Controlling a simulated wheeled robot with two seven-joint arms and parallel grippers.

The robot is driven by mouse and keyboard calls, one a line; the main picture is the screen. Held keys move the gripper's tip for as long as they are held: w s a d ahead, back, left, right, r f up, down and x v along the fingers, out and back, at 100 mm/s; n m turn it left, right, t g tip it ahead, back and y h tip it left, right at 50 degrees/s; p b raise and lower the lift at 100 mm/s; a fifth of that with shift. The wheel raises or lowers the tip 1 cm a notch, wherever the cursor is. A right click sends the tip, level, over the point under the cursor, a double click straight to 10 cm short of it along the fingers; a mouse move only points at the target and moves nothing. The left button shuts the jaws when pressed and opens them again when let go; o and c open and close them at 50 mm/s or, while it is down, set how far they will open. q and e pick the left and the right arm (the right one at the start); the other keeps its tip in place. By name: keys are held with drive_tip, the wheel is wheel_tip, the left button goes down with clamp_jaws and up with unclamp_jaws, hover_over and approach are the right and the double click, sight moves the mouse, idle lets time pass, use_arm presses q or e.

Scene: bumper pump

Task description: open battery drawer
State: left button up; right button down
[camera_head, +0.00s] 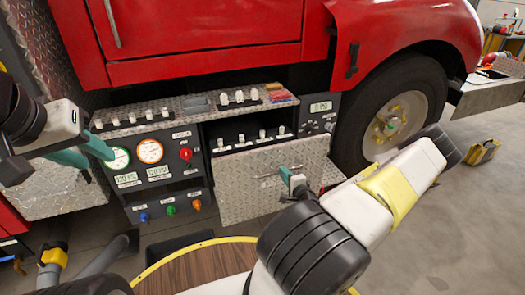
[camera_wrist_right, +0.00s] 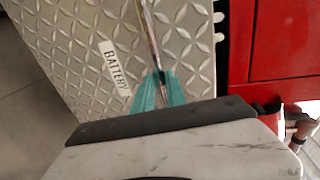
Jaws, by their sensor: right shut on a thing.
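The battery drawer (camera_head: 238,200) has a silver diamond-plate front low on the truck's side. Its "BATTERY" label (camera_wrist_right: 114,66) shows in the right wrist view. A thin metal bar handle (camera_wrist_right: 148,28) runs across the front. My right gripper (camera_head: 288,174) is at this handle, and in the right wrist view its teal fingers (camera_wrist_right: 160,90) are shut around the bar. I cannot tell how far the drawer front stands out from the panel. My left gripper (camera_head: 100,168) is open and empty in front of the gauge panel at the left.
The gauge panel (camera_head: 160,165) has dials and coloured knobs. A row of switches (camera_head: 250,136) sits above the drawer front. The truck wheel (camera_head: 395,115) is to the right. A round wooden top (camera_head: 200,268) with a yellow rim stands close in front, below the drawer.

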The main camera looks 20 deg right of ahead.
drive_tip(key=s+f, duration=0.1)
drive_tip(key=s, duration=0.5)
drive_tip(key=shift+s, duration=0.25)
drive_tip(key=c, duration=1.4)
unclamp_jaws()
drive_tip(key=shift+w+d, duration=0.1)
drive_tip(key=shift+o, duration=0.2)
drive_tip(key=shift+r, duration=0.1)
drive_tip(key=s+r, duration=0.1)
drive_tip(key=s, duration=0.6)
drive_tip(key=shift+s+r, duration=0.3)
